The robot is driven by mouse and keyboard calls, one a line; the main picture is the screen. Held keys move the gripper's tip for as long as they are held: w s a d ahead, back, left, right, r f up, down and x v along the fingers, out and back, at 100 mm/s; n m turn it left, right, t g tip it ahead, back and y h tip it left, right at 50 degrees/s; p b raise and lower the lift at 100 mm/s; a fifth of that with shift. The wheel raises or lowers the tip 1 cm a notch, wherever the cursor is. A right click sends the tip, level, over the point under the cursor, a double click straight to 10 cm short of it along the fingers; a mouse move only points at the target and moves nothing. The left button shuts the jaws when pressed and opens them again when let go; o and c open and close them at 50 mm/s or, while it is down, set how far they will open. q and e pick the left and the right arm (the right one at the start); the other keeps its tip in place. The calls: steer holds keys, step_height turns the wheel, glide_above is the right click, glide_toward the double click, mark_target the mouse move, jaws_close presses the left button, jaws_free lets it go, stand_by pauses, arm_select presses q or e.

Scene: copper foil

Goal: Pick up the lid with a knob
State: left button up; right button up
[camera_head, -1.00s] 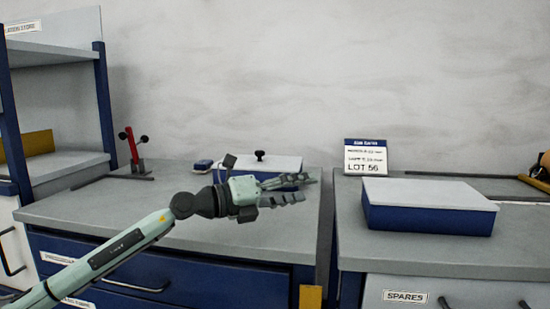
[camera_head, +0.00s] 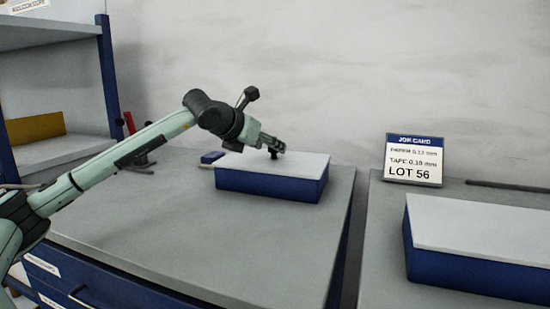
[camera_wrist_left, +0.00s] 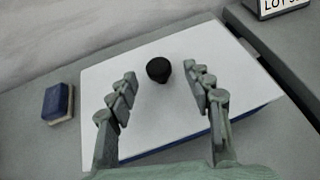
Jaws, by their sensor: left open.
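The lid (camera_head: 300,163) is a flat white plate with a black knob (camera_head: 273,154); it lies on a blue box (camera_head: 268,185) on the left bench. In the left wrist view the lid (camera_wrist_left: 185,110) fills the middle, and the knob (camera_wrist_left: 158,70) stands just beyond the fingertips, centred between them. My left gripper (camera_head: 276,146) is above the lid, close to the knob. It is open and empty, with its two fingers apart in the left wrist view (camera_wrist_left: 162,80). My right gripper is not in view.
A small blue block (camera_head: 212,157) lies left of the box; it also shows in the left wrist view (camera_wrist_left: 58,102). A job card (camera_head: 414,160) and a second blue box with a plain white top (camera_head: 480,250) stand on the right bench. A shelf (camera_head: 50,45) is at left.

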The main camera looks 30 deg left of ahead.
mark_target(274, 154)
arm_select(q)
steer(key=shift+r+p+x, duration=0.2)
steer(key=shift+p+x, duration=0.15)
steer(key=shift+x, duration=1.65)
steer(key=shift+w+a+r, duration=0.1)
jaws_close()
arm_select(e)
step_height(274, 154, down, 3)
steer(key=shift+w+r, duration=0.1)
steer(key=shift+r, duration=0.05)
